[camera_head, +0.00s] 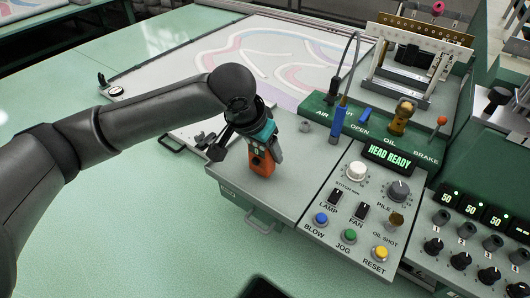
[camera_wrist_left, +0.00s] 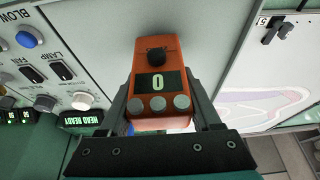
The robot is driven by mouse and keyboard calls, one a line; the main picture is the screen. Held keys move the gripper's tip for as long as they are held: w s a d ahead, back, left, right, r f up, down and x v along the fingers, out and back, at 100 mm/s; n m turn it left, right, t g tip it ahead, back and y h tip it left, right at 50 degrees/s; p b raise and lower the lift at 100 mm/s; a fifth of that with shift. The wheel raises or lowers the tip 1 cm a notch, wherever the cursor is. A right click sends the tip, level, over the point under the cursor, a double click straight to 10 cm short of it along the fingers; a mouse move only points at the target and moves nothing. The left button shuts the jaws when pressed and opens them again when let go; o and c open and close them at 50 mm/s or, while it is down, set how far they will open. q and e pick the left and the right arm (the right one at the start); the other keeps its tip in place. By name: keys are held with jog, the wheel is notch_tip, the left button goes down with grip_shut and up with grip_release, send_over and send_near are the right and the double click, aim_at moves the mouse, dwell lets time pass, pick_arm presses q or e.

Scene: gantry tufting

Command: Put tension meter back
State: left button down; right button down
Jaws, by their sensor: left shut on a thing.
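The tension meter (camera_head: 262,161) is an orange handheld box. In the left wrist view the tension meter (camera_wrist_left: 155,75) shows a black knob, a display reading 0 and grey buttons. My left gripper (camera_head: 258,146) points down and is shut on it, with one finger on each side in the wrist view (camera_wrist_left: 160,95). The meter is upright in the head view, at the bare left part of the grey console top (camera_head: 304,172). I cannot tell whether its lower end touches the top. No holder for it is clearly visible.
Right of the meter are knobs, switches and the blue BLOW button (camera_head: 320,218). Behind stand a blue-handled tool (camera_head: 338,119) with a cable and a green labelled strip (camera_head: 361,126). A patterned cloth (camera_head: 265,60) lies beyond. The green surface at left (camera_head: 150,220) is clear.

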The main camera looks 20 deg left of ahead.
pick_arm(q)
jog(key=shift+f, duration=0.55)
jog(key=shift+f, duration=0.1)
jog(key=shift+c, duration=0.4)
grip_release()
jog(key=shift+r, duration=0.35)
jog(key=p+v, duration=0.1)
jog(key=v, duration=1)
jog(key=shift+r+p, duration=0.25)
jog(key=shift+p, duration=0.15)
jog(key=shift+s, duration=0.15)
